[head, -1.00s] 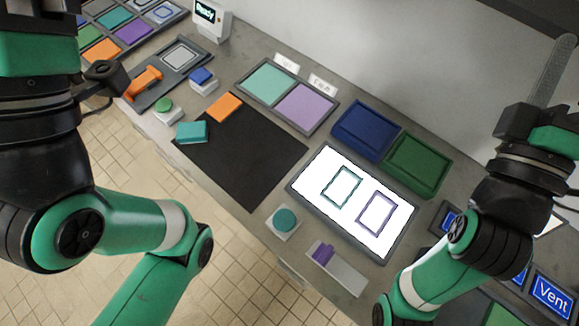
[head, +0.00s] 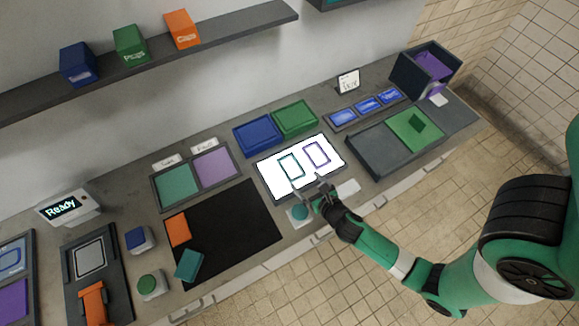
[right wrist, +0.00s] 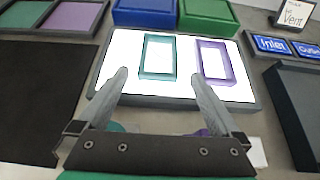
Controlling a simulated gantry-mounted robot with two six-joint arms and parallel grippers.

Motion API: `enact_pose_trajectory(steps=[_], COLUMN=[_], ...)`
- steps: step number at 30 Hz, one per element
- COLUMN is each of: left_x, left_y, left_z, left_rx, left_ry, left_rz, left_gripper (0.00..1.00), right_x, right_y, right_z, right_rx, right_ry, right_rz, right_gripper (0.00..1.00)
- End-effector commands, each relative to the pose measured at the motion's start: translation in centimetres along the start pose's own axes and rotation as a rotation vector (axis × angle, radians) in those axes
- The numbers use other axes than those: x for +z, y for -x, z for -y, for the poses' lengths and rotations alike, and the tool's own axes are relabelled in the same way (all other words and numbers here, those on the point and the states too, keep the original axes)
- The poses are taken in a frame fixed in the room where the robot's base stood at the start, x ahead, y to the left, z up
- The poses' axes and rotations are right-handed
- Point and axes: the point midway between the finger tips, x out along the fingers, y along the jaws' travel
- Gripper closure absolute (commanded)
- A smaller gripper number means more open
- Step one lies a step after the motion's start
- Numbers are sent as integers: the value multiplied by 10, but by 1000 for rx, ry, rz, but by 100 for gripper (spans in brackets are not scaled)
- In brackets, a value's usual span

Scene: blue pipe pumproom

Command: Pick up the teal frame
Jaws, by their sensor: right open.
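The teal frame (head: 283,169) is a thin rectangular outline lying on a bright white lit panel (head: 267,182). It also shows in the right wrist view (right wrist: 157,76), upper middle. A purple frame (head: 308,157) of similar shape lies to its right on the same panel, also seen in the right wrist view (right wrist: 229,66). My right gripper (head: 306,185) is open and empty at the panel's near edge. In the right wrist view its fingertips (right wrist: 160,76) are wide apart, with the teal frame showing between and beyond them. My left gripper is out of view.
Blue (head: 258,137) and green (head: 295,119) trays stand behind the panel. A teal round button (head: 299,212) is beside my right gripper. A black mat (head: 240,230) with orange and teal blocks lies left. A shelf (head: 220,36) runs along the wall.

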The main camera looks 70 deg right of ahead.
Motion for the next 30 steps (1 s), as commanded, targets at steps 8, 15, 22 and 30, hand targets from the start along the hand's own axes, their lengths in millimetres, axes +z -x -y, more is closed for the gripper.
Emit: enact_pose_trajectory(steps=[8,15,22,30], left_x=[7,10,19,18], left_y=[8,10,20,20], left_z=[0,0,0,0], left_rx=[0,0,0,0], left_ry=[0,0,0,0], left_rz=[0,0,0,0], left_gripper=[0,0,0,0], right_x=[0,0,-1,1], right_y=[-48,-60,-98,-102], right_z=[0,0,1,0], right_rx=[-1,0,1,1], right_ry=[-3,-2,-1,-1], right_rz=[2,3,3,2], right_gripper=[0,0,0,0])
